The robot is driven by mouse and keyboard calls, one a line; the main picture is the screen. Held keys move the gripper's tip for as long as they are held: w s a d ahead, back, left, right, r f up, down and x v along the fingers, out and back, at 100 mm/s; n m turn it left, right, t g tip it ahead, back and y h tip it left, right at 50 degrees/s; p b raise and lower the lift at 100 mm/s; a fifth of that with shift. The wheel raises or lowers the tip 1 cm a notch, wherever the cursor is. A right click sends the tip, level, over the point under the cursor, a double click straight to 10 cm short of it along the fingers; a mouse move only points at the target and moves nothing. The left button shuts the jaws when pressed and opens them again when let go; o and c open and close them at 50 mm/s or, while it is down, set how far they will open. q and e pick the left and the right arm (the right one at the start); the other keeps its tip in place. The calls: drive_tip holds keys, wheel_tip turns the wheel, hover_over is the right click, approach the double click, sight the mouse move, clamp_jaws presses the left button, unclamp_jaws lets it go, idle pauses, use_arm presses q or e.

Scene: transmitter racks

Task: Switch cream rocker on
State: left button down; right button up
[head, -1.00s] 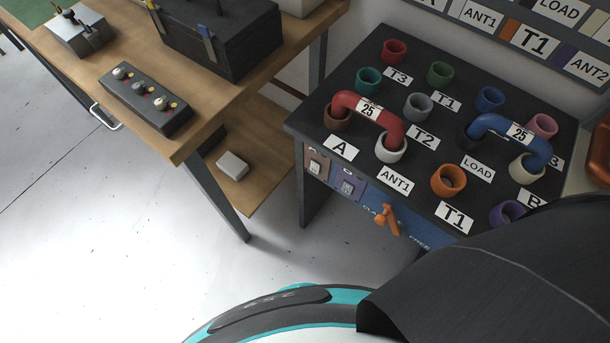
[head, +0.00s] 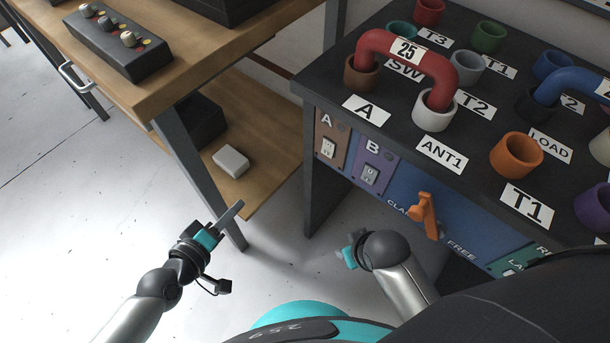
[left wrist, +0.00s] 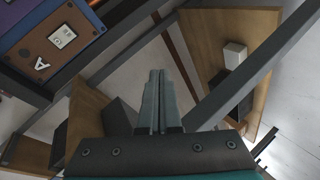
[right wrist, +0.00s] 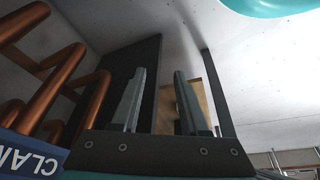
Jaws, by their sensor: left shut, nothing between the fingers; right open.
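Two pale rocker switches sit on the front of the black rack. One rocker (head: 327,149) is on a brown plate marked A (head: 325,128). The other rocker (head: 370,175) is on a purple plate marked B (head: 373,152). I cannot tell by colour which one is the cream rocker. The brown plate's rocker also shows in the left wrist view (left wrist: 62,36). My left gripper (head: 232,212) is shut and empty, left of and below the rockers, apart from the rack. My right gripper (head: 348,252) is low in front of the rack, partly hidden; its fingers are open and empty in the right wrist view (right wrist: 159,74).
An orange handle (head: 426,213) sticks out of the blue front panel, right of the rockers. A red U-link (head: 408,58) and several coloured sockets stand on the rack top. A wooden bench (head: 165,90) stands at left. Open floor lies between bench and rack.

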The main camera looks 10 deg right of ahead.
use_arm(q)
drive_tip(key=s+d+r+n+h+b, duration=0.2)
drive_tip(key=s+d+r+h+b, duration=0.2)
drive_tip(key=d+r+h+b, duration=0.1)
wheel_tip(320, 180, up, 3)
drive_tip(key=d+b, duration=0.1)
drive_tip(key=d, duration=0.1)
drive_tip(key=shift+s+d+n, duration=0.3)
drive_tip(key=shift+d+n, duration=0.05)
drive_tip(key=shift+n, duration=0.05)
use_arm(e)
wheel_tip(320, 180, up, 6)
drive_tip(key=t, duration=0.1)
drive_tip(key=shift+r, duration=0.2)
drive_tip(key=shift+w, duration=0.1)
use_arm(q)
drive_tip(key=p, duration=0.1)
approach(326, 154)
drive_tip(key=x, duration=0.5)
drive_tip(key=shift+w+d, duration=0.2)
drive_tip(key=shift+d, duration=0.05)
drive_tip(key=shift+w+d, duration=0.35)
drive_tip(key=shift+d, duration=0.1)
use_arm(e)
drive_tip(key=shift+w+f, duration=0.15)
drive_tip(key=shift+f, duration=0.7)
